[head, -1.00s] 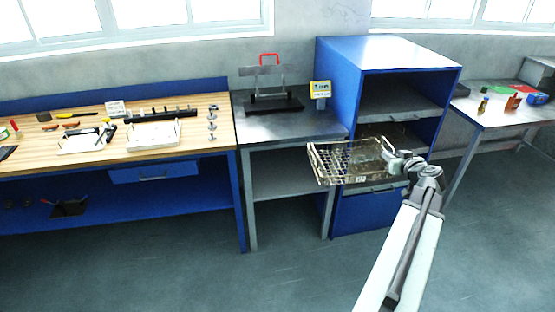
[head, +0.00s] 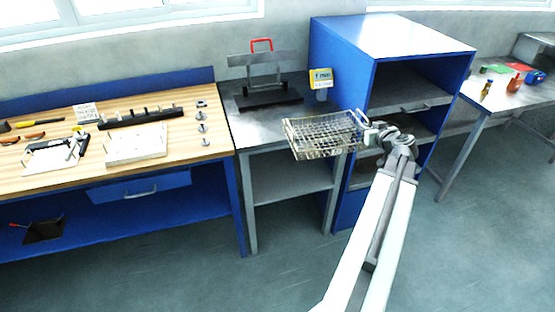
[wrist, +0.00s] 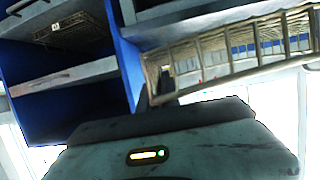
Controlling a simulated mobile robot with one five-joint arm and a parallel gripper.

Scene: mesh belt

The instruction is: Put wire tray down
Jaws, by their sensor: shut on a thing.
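The wire tray (head: 318,134) is a shallow metal mesh basket. It hangs in the air in front of the right part of the grey metal table (head: 244,128), roughly level, and overlaps the table's front edge in the head view. My gripper (head: 372,136) is shut on the tray's right end. In the wrist view the tray's wire side (wrist: 225,58) runs across the upper right, beyond the dark gripper body. The fingertips are hidden in the wrist view. From these views I cannot tell the tray's exact height above the tabletop.
The blue cabinet (head: 345,75) with open shelves is close on the right. A wooden workbench (head: 65,150) with tools adjoins on the left. The table's front is clear.

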